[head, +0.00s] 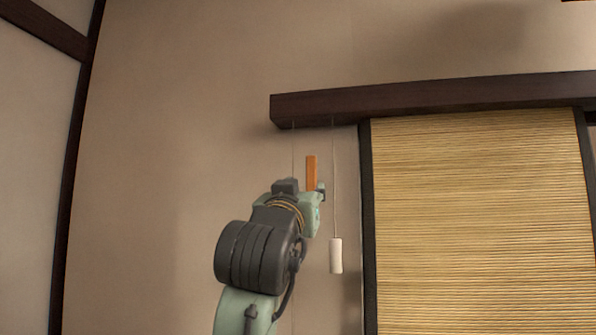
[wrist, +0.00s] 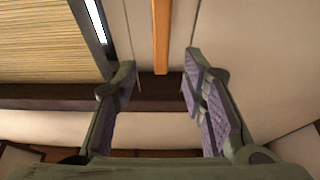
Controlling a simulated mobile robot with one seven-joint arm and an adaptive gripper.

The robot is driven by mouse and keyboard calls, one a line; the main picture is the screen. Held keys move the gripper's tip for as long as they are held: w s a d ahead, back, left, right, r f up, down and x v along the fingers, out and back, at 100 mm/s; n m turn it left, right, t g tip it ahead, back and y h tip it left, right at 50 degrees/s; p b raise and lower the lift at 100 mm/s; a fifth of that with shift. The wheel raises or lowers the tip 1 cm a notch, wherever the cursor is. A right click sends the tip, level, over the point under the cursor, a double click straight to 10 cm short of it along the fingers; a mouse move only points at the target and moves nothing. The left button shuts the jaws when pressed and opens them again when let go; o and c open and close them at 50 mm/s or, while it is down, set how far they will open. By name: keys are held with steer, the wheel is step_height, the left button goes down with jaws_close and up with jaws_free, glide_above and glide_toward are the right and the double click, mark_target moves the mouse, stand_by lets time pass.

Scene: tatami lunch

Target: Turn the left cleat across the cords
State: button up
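An orange cleat (head: 311,172), a narrow upright bar, shows on the wall just beyond my gripper, its lower part hidden by my arm. A thin left cord (head: 293,150) and right cord (head: 333,180) hang on either side of it. In the wrist view the cleat (wrist: 161,35) runs in from the top, and its end lies between the fingertips of my gripper (wrist: 160,68). The gripper is open, with a gap between the bar and each finger. The bar stands parallel to the cords, not across them.
A white cord pull (head: 336,256) hangs on the right cord. A dark beam (head: 430,98) runs above the cords. A bamboo blind (head: 475,220) in a dark frame fills the right side. The plain wall (head: 180,170) to the left is clear.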

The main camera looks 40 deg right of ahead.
mark_target(310, 180)
steer(key=p+x, duration=0.4)
steer(key=x, duration=0.5)
steer(key=shift+w+d+r, duration=0.1)
steer(key=shift+w+r, duration=0.05)
steer(key=shift+w, duration=0.05)
jaws_close()
